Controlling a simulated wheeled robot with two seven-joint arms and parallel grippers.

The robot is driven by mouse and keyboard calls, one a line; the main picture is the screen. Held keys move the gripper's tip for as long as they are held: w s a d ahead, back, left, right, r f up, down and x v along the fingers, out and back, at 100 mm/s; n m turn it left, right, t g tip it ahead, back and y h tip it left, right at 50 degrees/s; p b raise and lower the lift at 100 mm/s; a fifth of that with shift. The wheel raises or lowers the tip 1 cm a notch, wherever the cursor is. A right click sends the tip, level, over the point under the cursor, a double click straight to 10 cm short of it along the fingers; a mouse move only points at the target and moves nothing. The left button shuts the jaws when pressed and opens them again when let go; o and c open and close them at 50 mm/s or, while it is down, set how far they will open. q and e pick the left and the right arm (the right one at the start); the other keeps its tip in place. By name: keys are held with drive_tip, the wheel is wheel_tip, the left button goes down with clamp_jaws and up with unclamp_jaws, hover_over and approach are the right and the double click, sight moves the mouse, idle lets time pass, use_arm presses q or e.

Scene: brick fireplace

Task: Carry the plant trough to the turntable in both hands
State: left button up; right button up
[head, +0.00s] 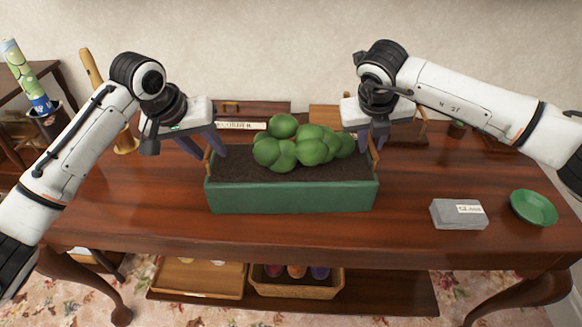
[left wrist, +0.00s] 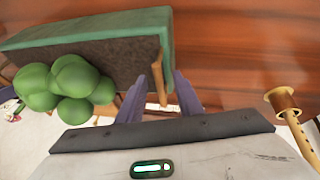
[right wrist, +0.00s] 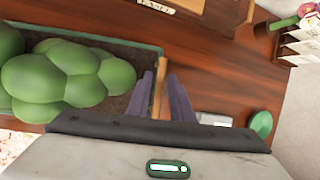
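The plant trough (head: 290,197) is a green box of dark soil with round green plants (head: 305,147), standing level on the wooden table. A wooden handle shows at each end. My left gripper (head: 207,149) is at the left handle; in the left wrist view its fingers are apart, with the handle (left wrist: 160,75) by one finger. My right gripper (head: 372,146) is at the right handle; in the right wrist view its fingers are apart with the handle (right wrist: 158,95) between them. I cannot make out a turntable in these views.
A grey labelled box (head: 459,214) and a green dish (head: 534,207) lie right of the trough. A labelled wooden case (head: 262,109) stands behind it. A wooden tray (head: 200,278) and a basket (head: 297,287) are on the shelf below. The table's front edge is clear.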

use_arm(q)
drive_tip(key=shift+w+d+f, duration=0.1)
drive_tip(key=shift+w+f, duration=0.1)
drive_tip(key=shift+f, duration=0.2)
use_arm(e)
drive_tip(key=shift+w+d+f, duration=0.1)
drive_tip(key=shift+w+f, duration=0.05)
drive_tip(key=shift+f, duration=0.3)
use_arm(q)
drive_tip(key=c, duration=0.4)
use_arm(e)
drive_tip(key=c, duration=0.3)
use_arm(q)
clamp_jaws()
use_arm(e)
clamp_jaws()
drive_tip(key=shift+r, duration=0.1)
use_arm(q)
drive_tip(key=shift+w+r, duration=0.15)
drive_tip(key=shift+r, duration=0.25)
use_arm(e)
drive_tip(key=shift+w+r, duration=0.25)
drive_tip(key=shift+r, duration=0.05)
